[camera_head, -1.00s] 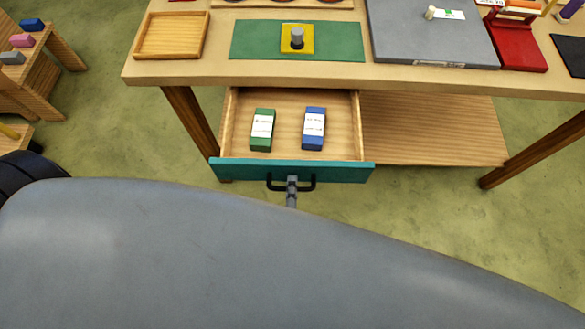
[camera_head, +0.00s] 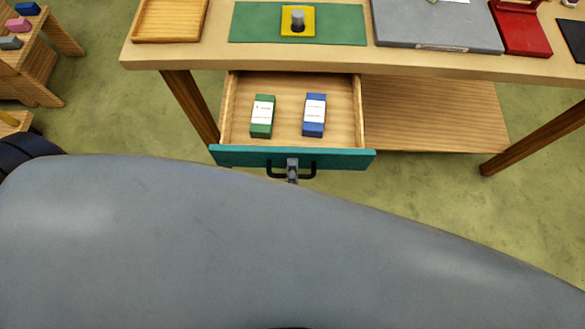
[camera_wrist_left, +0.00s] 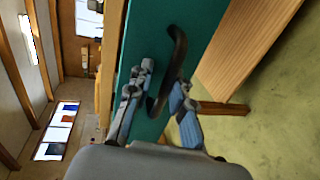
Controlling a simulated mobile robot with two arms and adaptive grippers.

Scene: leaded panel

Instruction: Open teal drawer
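The teal drawer (camera_head: 235,156) is pulled out from under the workbench, with its wooden inside open to view. Its dark handle (camera_head: 308,169) is on the front face. My left gripper (camera_head: 292,165) is at the middle of the handle; my grey arm hides most of it. In the left wrist view, the gripper's fingers (camera_wrist_left: 163,88) lie on either side of the handle (camera_wrist_left: 179,48), close against the teal front (camera_wrist_left: 200,22). My right gripper is not in view.
A green block (camera_head: 262,118) and a blue block (camera_head: 314,116), both with white labels, lie in the drawer. The bench top (camera_head: 215,55) holds a wooden tray (camera_head: 168,36), a green mat (camera_head: 345,25) and a grey board (camera_head: 440,25). A lower shelf (camera_head: 430,115) lies right of the drawer.

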